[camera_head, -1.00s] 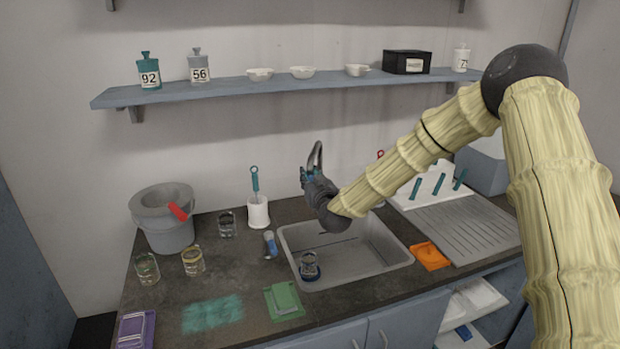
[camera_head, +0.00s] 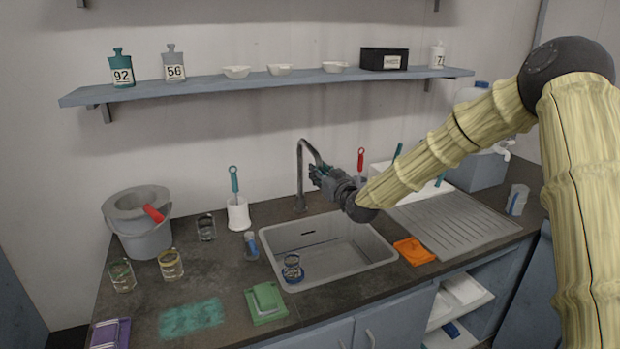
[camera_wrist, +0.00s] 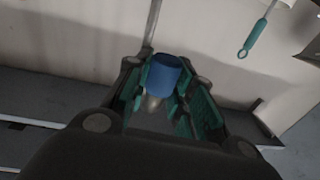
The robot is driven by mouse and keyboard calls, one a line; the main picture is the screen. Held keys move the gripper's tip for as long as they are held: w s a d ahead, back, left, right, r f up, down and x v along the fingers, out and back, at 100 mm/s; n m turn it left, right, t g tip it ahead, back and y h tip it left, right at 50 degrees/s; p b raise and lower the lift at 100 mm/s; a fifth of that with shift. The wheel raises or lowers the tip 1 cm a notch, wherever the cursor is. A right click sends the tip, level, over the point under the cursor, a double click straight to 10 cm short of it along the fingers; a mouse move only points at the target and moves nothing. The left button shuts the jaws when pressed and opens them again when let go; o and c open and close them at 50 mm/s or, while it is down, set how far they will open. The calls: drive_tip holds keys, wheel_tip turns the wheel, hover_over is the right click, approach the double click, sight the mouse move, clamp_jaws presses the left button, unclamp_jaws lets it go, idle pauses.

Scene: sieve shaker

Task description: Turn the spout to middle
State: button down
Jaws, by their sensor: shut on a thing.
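The grey tap (camera_head: 299,178) stands at the back edge of the sink (camera_head: 375,262), and its curved spout (camera_head: 310,150) points to the right and toward the basin. My gripper (camera_head: 322,173) is at the spout's outer end, above the back of the sink. In the wrist view, my gripper (camera_wrist: 162,95) has its teal-padded fingers shut around the spout's blue end (camera_wrist: 163,75). The grey tube (camera_wrist: 152,28) of the tap runs up behind it. The fingers hide part of the spout end.
A glass beaker (camera_head: 292,266) stands in the sink's front left. A brush in a white holder (camera_head: 238,213) stands left of the tap. A red-handled tool (camera_head: 361,160) stands behind my arm. The grooved drainboard (camera_head: 455,225) lies to the right.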

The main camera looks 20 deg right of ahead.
drive_tip(key=shift+d, duration=0.75)
drive_tip(key=c, duration=1.2)
unclamp_jaws()
drive_tip(key=s, duration=0.4)
drive_tip(key=s+d, duration=0.1)
drive_tip(key=s, duration=0.2)
drive_tip(key=s+d, duration=0.1)
drive_tip(key=s, duration=0.3)
drive_tip(key=shift+s+d, duration=0.15)
drive_tip(key=shift+s, duration=0.2)
